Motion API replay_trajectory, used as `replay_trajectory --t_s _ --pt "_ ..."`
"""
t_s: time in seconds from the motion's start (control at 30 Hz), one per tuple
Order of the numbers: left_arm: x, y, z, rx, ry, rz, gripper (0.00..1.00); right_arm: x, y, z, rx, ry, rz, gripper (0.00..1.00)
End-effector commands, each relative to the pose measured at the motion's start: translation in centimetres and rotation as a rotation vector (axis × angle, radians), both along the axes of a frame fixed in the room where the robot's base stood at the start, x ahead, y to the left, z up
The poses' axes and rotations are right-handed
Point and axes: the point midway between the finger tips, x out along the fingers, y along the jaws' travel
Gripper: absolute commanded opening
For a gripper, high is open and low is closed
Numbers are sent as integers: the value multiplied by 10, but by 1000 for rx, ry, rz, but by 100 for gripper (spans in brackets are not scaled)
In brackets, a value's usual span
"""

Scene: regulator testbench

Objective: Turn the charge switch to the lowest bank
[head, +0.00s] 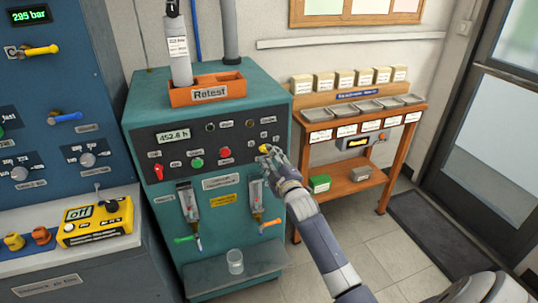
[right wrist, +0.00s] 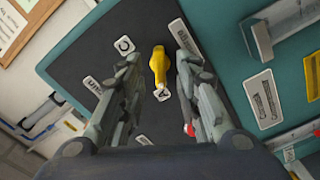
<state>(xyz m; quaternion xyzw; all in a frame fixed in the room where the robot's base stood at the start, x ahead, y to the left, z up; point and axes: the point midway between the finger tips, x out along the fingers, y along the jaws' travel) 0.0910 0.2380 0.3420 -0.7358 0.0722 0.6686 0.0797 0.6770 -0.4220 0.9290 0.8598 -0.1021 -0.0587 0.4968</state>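The charge switch appears to be the yellow knob (head: 264,149) at the right end of the dark panel on the teal test bench. In the right wrist view the yellow knob (right wrist: 158,65) sits between my fingers, with small labels around it; one reads C and one by its lower end reads A. My right gripper (head: 274,160) is at the panel, partly covering the knob's surroundings. In the right wrist view my right gripper (right wrist: 158,72) is open, its fingers on either side of the knob with visible gaps. My left gripper is not in view.
The teal bench (head: 215,190) also carries a red switch (head: 159,172), a green button (head: 197,163) and an orange Retest holder (head: 206,91). A clear cup (head: 235,262) stands on its lower shelf. A wooden rack (head: 345,135) stands to the right.

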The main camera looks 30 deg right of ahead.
Motion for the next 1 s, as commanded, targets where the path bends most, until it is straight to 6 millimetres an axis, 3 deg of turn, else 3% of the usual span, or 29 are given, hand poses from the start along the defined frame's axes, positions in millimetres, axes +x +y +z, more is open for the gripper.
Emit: replay_trajectory --t_s 0.2,0.53,0.7,1.0 --pt "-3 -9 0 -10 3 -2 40 15 -4 0 1 1 0 31" --pt "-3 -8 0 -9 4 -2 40 17 -4 0 0 1 0 31" --pt "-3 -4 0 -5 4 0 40 17 -4 0 0 1 0 0" --pt "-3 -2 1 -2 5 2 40 17 -4 0 9 -1 0 0"
